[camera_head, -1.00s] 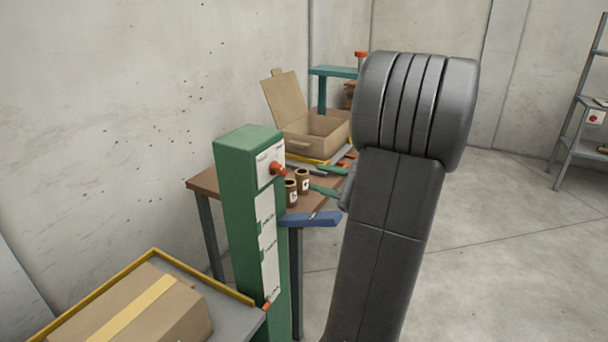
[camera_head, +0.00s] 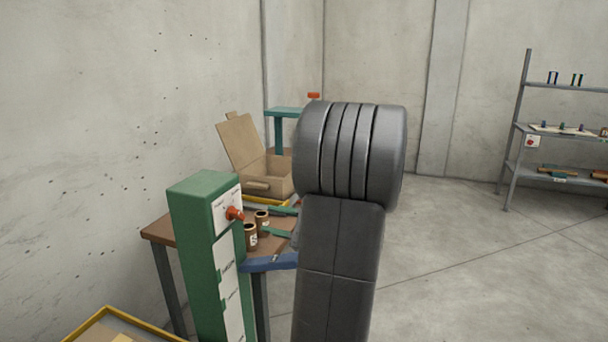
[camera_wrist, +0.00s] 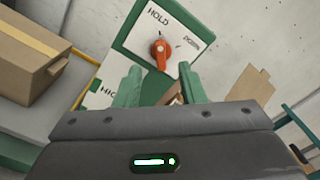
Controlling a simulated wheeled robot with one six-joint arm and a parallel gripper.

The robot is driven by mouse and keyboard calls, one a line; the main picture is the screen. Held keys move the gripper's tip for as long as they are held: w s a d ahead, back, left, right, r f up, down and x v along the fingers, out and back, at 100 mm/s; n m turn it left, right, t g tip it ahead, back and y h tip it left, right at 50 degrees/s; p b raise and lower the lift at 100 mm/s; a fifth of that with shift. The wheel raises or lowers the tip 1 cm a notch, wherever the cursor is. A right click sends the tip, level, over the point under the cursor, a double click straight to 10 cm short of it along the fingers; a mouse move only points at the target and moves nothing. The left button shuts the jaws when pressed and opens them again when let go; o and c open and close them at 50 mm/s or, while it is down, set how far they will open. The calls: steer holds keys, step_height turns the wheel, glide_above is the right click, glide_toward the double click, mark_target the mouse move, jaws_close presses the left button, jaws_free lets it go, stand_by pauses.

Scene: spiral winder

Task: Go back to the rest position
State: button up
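My gripper (camera_wrist: 158,88) shows in the wrist view with its two green fingers apart and nothing between them. Beyond the fingers is a green control post (camera_wrist: 140,35) with an orange-red knob (camera_wrist: 161,50) on a white plate marked HOLD and DOWN. The fingers appear apart from the knob. In the head view the green post (camera_head: 200,215) and its knob (camera_head: 234,213) stand left of my dark arm, in front of a wooden table. My gripper is hidden behind the arm in the head view.
The brown table (camera_head: 155,231) holds an open cardboard box (camera_head: 265,180) and two brown spools (camera_head: 256,228). A yellow-edged surface (camera_head: 95,322) is at lower left; a taped box (camera_wrist: 28,55) shows at left in the wrist view. A grey shelf (camera_head: 520,125) stands right. Floor (camera_head: 450,270) at right is clear.

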mark_target(238, 213)
steer(key=x, duration=1)
steer(key=shift+d, duration=0.1)
